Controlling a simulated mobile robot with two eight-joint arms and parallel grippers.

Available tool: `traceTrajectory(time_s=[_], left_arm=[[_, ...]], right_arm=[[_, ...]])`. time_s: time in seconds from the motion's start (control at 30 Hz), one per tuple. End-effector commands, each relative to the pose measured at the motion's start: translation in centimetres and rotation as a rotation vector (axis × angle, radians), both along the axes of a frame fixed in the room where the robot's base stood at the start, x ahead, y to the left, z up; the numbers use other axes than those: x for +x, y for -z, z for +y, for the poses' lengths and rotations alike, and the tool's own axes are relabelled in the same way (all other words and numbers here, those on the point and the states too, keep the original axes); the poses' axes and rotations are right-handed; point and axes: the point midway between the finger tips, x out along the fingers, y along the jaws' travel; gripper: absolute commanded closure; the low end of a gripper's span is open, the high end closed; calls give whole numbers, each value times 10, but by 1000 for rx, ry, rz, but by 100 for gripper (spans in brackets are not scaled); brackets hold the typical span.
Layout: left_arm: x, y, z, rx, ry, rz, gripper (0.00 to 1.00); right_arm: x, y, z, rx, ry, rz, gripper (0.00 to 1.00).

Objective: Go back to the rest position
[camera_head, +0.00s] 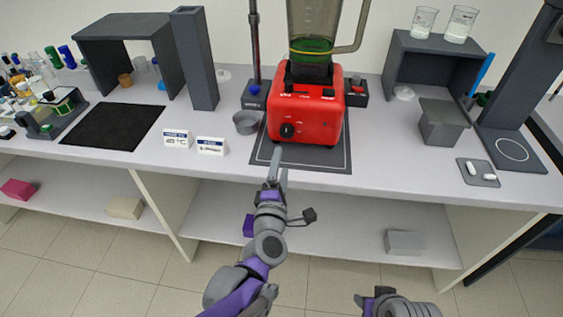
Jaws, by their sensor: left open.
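My left gripper (278,163) is in front of the bench edge, its fingertips just before the dark mat under the red blender. It is open, and I see nothing between its fingers. My left arm comes up from the bottom of the picture. Part of my right arm (395,305) shows at the bottom edge, right of the middle; I cannot make out its gripper's fingers or jaws. The red blender (306,112) stands upright on the dark mat (335,158), with a clear jug holding something green on top.
The white bench (400,170) runs across the picture, with a lower shelf (330,225) below. A small metal cup (245,123) and two label cards (211,146) stand left of the blender. A grey box (442,125) and tray (478,173) are at right. The floor in front is clear.

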Motion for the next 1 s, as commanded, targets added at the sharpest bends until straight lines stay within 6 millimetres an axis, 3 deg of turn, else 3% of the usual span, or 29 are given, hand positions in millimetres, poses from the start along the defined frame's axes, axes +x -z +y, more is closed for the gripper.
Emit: traceTrajectory(time_s=[0.37, 0.47, 0.57, 0.73, 0.9, 1.0], left_arm=[[0, -1, 0, 11, 5, 0, 19], [-6, -9, 0, 104, 53, 14, 19], [-22, -18, 0, 327, 163, 53, 19], [-84, -1, 21, 894, 441, 228, 19], [-166, 36, 77, 1350, 714, 493, 19], [-202, 49, 105, 1490, 826, 617, 19]], right_arm=[[0, -1, 0, 0, 0, 0, 50], [1, -7, 0, 0, 0, -2, 50], [2, -19, 0, 0, 0, -6, 50], [8, -47, 0, 0, 0, -17, 50], [14, -71, 0, 0, 0, -28, 50], [16, -79, 0, 0, 0, -32, 50]])
